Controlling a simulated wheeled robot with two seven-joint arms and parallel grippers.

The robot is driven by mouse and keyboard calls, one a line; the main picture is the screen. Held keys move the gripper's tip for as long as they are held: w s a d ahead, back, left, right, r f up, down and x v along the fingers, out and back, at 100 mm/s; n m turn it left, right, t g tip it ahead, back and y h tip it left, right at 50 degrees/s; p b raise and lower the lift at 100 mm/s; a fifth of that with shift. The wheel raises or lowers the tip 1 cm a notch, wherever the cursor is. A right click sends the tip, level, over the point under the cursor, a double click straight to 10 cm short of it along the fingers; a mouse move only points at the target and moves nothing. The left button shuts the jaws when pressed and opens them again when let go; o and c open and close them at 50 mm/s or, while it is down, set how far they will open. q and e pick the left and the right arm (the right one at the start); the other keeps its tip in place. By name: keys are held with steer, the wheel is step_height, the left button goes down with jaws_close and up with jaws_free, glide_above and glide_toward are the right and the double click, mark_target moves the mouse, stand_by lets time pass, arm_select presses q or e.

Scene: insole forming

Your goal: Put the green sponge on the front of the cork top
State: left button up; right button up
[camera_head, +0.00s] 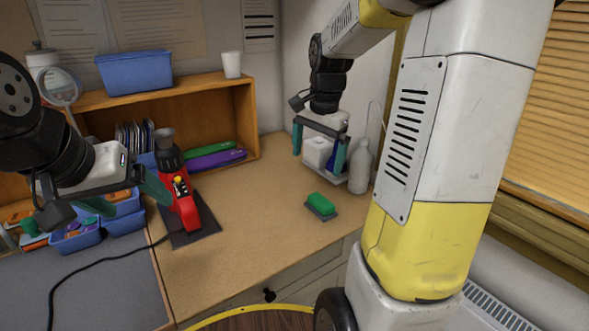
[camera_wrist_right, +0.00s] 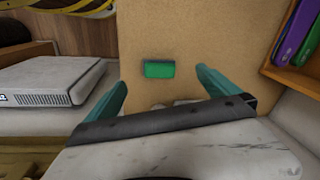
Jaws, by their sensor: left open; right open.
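The green sponge (camera_head: 320,203), with a dark grey layer beneath it, lies on the right part of the cork top (camera_head: 250,240), a short way in from the front edge. My right gripper (camera_head: 319,147) is open and empty, behind and above the sponge. In the right wrist view the sponge (camera_wrist_right: 159,69) shows beyond and between the open fingers (camera_wrist_right: 163,77), apart from both. My left gripper (camera_head: 126,198) is open at the left, near the blue bins and the red tool, far from the sponge.
A red tool (camera_head: 183,204) stands on a dark mat at the left of the top. A white bottle (camera_head: 360,168) and a tray with a white box (camera_head: 317,152) stand at the back right. Purple and green items (camera_head: 215,159) lie by the shelf. The middle and front are clear.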

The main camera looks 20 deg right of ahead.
steer(key=s+a+r+n+t+y, duration=0.1)
steer(key=s+a+n, duration=0.3)
steer(key=s, duration=0.4)
steer(key=s+a+r+n+t, duration=0.3)
steer(key=s+a+r+n, duration=0.1)
steer(key=s+n, duration=0.3)
steer(key=shift+s+a+r+t+y, duration=0.2)
steer(key=shift+s+r+t+y, duration=0.15)
steer(key=shift+s, duration=0.65)
